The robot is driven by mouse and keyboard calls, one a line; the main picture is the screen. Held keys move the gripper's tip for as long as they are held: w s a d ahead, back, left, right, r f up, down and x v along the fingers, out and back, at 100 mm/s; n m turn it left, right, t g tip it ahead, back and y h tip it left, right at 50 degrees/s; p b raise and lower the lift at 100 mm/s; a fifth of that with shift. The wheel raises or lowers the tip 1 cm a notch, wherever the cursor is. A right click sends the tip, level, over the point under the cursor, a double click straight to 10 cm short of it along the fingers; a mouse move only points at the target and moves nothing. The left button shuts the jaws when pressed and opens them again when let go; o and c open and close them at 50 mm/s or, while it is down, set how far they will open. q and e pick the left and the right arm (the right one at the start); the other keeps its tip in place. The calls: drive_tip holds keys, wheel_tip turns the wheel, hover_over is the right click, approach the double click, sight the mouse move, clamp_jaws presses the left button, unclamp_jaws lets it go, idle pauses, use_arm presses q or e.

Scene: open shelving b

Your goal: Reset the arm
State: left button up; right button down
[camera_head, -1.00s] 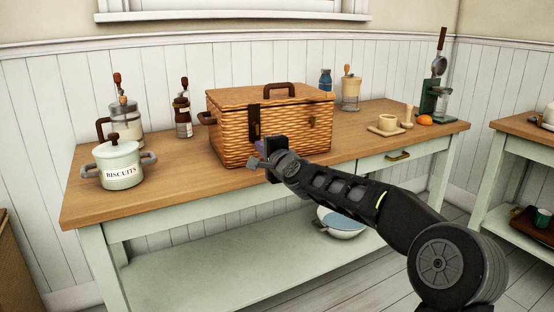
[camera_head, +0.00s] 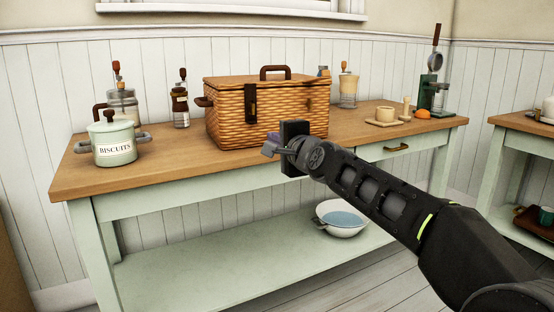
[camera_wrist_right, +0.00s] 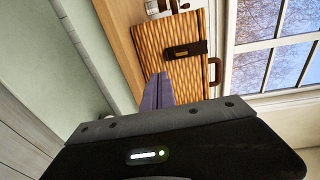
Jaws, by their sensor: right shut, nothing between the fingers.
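My right gripper (camera_head: 270,146) is in front of the table's front edge, just before the wicker basket in the head view. Its fingers are shut with nothing between them; they also show in the right wrist view (camera_wrist_right: 158,92), pointing toward the basket. The wicker basket (camera_head: 285,125) stands closed on the wooden tabletop, with a dark latch and a brown top handle; it also shows turned sideways in the right wrist view (camera_wrist_right: 170,55). The gripper appears apart from the basket. My left gripper is not in view.
A bowl (camera_head: 342,220) sits on the lower shelf (camera_head: 215,255). A second table (camera_head: 525,125) stands at right.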

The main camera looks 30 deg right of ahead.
drive_tip(key=shift+s+b, duration=0.3)
drive_tip(key=shift+s, duration=0.15)
idle(0.4)
